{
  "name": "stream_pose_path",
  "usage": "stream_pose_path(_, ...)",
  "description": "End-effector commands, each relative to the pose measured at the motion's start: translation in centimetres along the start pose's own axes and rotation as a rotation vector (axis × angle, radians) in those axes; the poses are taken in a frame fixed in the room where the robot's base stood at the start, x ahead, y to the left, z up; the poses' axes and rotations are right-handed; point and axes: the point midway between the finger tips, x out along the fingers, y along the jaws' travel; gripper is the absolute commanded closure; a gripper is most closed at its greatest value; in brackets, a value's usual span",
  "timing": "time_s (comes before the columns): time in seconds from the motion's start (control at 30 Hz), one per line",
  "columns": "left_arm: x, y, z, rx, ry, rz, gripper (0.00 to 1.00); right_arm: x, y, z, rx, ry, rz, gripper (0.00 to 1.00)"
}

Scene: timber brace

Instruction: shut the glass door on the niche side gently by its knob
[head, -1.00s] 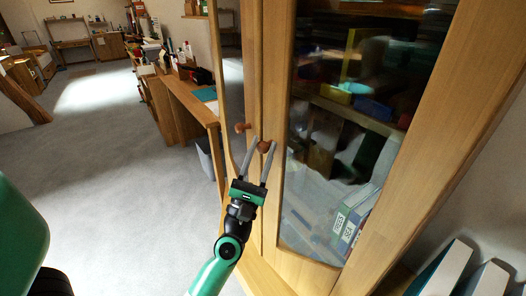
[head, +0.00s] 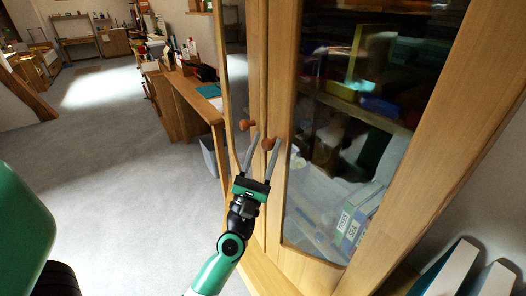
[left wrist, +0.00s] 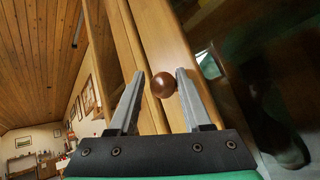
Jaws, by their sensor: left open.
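A tall wooden cabinet has a glass door (head: 282,110) with a wide wooden frame and a round brown knob (head: 268,144). A second, narrower-looking door (head: 257,60) stands to its left with its own knob (head: 246,124). The two doors look closed or nearly so; I cannot tell whether a gap remains. My left gripper (head: 267,135) is open, its fingers on either side of the glass door's knob. My right gripper is not in view.
Behind the glass are shelves with colored items and binders (head: 352,222). A wooden desk (head: 190,95) with objects on it stands beyond the cabinet to the left. White upright items (head: 450,270) stand at the lower right. The grey floor (head: 110,150) at left is clear.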

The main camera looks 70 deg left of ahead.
Motion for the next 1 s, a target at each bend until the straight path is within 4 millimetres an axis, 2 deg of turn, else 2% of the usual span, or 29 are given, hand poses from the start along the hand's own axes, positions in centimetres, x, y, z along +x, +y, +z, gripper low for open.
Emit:
stream_pose_path(0.03,-0.2,-0.5,-0.9,0.008,0.02,-0.015,0.29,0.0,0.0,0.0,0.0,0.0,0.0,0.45)
stream_pose_path(0.17,-0.3,-0.5,-1.0,0.008,0.02,-0.016,0.29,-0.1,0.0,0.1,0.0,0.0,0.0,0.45)
stream_pose_path(0.27,-1.1,-0.6,-1.1,0.007,0.022,-0.018,0.29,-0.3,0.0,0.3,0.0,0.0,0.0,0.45)
stream_pose_path(0.37,-2.9,-0.6,-1.2,0.008,0.024,-0.019,0.29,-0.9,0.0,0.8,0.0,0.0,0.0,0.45)
stream_pose_path(0.6,-8.9,-0.4,-0.6,0.004,0.018,-0.015,0.29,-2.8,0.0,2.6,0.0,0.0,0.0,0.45)
stream_pose_path(0.7,-10.9,-0.2,-0.2,0.002,0.015,-0.012,0.29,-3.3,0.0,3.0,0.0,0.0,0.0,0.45)
stream_pose_path(0.83,-12.5,0.0,0.1,0.001,0.013,-0.009,0.29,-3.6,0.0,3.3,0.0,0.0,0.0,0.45)
stream_pose_path(1.0,-12.9,0.2,0.5,0.001,0.01,-0.004,0.29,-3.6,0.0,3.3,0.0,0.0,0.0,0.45)
